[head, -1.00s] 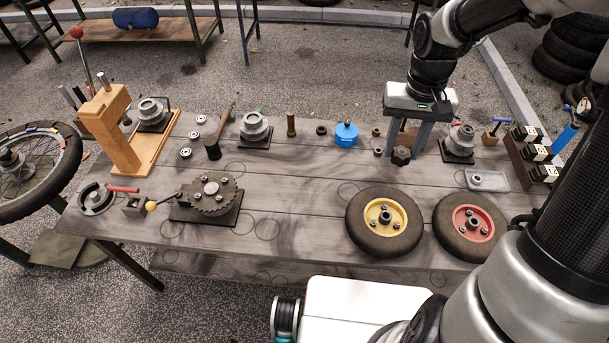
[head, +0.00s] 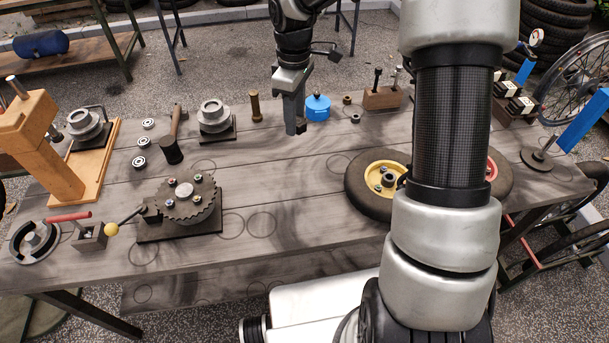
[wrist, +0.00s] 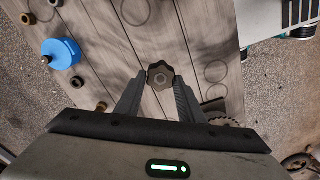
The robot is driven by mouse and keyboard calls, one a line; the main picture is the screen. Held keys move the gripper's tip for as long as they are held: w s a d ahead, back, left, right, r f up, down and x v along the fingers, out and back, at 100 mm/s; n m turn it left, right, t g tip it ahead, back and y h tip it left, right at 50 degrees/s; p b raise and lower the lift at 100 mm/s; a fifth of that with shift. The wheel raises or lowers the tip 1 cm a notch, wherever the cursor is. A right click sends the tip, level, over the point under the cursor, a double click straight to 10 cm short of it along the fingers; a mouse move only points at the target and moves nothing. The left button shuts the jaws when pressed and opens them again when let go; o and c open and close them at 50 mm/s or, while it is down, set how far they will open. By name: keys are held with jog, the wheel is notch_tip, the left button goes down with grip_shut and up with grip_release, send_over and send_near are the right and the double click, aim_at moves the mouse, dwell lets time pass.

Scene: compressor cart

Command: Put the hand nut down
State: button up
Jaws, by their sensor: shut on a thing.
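The hand nut (wrist: 160,75) is a dark, lobed knob with a hole in its middle, held between my fingertips in the wrist view. My gripper (wrist: 159,85) is shut on it; bare grey planks of the workbench (wrist: 125,30) show beyond. In the head view my gripper (head: 296,128) points down over the middle of the bench, in front of the blue canister (head: 317,107). There the nut is hard to make out against the fingers. I cannot tell its exact height above the planks.
A toothed disc fixture (head: 185,198) stands to the left, a yellow-hubbed wheel (head: 380,183) to the right. A chuck (head: 214,118) and a brass cylinder (head: 255,107) stand behind left. The planks between disc and wheel are clear, marked with dark rings.

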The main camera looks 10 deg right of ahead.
aim_at(286, 166)
jog(key=w+f+n+b, duration=0.1)
jog(key=f+n+b, duration=0.1)
jog(key=f, duration=0.4)
jog(key=w+a+f+n+b, duration=0.1)
jog(key=f+n+b, duration=0.1)
jog(key=f, duration=0.3)
jog(key=w+a+f+n+b, duration=0.1)
jog(key=f+n+b, duration=0.1)
jog(key=f, duration=0.4)
jog(key=shift+w+a+f+b, duration=0.25)
jog(key=shift+w+f+b, duration=0.1)
jog(key=shift+b, duration=0.3)
jog(key=shift+f, duration=0.1)
jog(key=o, duration=0.7)
jog(key=shift+f, duration=0.1)
jog(key=o, duration=0.5)
